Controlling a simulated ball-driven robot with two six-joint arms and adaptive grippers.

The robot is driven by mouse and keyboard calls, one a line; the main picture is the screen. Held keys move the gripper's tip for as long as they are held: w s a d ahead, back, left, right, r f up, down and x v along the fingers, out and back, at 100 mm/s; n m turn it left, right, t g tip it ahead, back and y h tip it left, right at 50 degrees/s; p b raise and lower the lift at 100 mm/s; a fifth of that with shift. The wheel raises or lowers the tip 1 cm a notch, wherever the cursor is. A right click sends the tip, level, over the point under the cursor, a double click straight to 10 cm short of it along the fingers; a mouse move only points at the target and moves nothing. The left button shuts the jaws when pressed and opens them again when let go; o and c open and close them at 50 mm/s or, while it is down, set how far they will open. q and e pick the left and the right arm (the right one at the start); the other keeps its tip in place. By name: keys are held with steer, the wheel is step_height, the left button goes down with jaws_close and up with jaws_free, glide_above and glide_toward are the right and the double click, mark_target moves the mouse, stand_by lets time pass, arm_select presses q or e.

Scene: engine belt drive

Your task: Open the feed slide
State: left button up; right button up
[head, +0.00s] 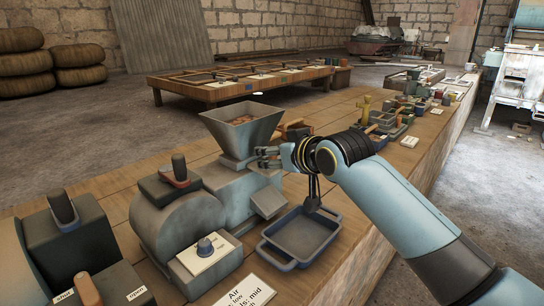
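A grey-green hopper (243,130) with a square funnel top stands on a blue-grey mill body (240,190). At the hopper's narrow neck, a small flat part (236,162) juts out, which looks like the feed slide; its position is hard to tell. My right gripper (264,157) comes in from the right, with its fingers pointing left at the hopper's neck. The fingertips are at or very close to the end of this part. They are too small to show whether they are spread or closed on it. My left gripper is not in view.
A blue tray (303,233) sits below my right gripper, by the mill's spout (268,201). A grey rounded housing (180,225) with a lever, a white knob plate (208,252) and an "Air" card (244,293) stand in front. Small parts crowd the bench beyond my arm.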

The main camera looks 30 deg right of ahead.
steer(key=shift+x, duration=0.8)
jaws_close()
